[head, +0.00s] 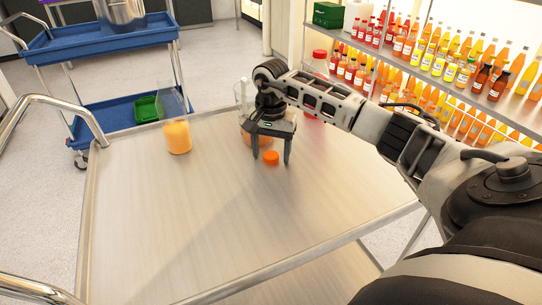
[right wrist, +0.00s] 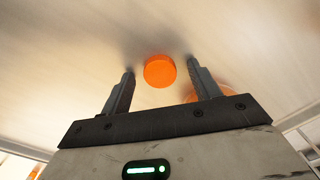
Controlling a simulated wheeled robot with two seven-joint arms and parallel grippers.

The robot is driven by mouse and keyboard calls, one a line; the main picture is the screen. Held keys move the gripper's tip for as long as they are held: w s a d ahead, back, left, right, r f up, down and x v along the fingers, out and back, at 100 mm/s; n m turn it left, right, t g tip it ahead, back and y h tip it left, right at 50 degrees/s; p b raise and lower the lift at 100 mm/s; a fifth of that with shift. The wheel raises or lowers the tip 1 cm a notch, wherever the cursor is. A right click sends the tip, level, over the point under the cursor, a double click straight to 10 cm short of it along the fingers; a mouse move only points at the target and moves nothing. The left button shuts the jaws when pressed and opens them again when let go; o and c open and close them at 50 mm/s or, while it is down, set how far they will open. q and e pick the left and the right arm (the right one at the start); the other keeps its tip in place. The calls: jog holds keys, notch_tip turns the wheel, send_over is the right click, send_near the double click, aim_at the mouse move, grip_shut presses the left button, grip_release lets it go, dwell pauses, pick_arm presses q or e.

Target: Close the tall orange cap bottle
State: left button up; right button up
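A round orange cap (head: 271,158) lies loose on the metal table (head: 150,240). My right gripper (head: 271,157) is above it with fingers open, one on each side. In the right wrist view, the cap (right wrist: 159,71) sits between the fingertips (right wrist: 159,74), with a gap on both sides. A tall clear bottle with orange juice in its bottom (head: 178,137) stands upright at the left, with no cap visible on it. Another clear container with orange contents (head: 246,138) is mostly hidden behind my right gripper. My left gripper is not in view.
A blue cart (head: 100,40) stands at the back left. The table's front and left are clear.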

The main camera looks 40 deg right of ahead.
aim_at(271, 155)
jog(key=c, duration=0.9)
jog(key=shift+c, duration=0.2)
notch_tip(271, 155, up, 10)
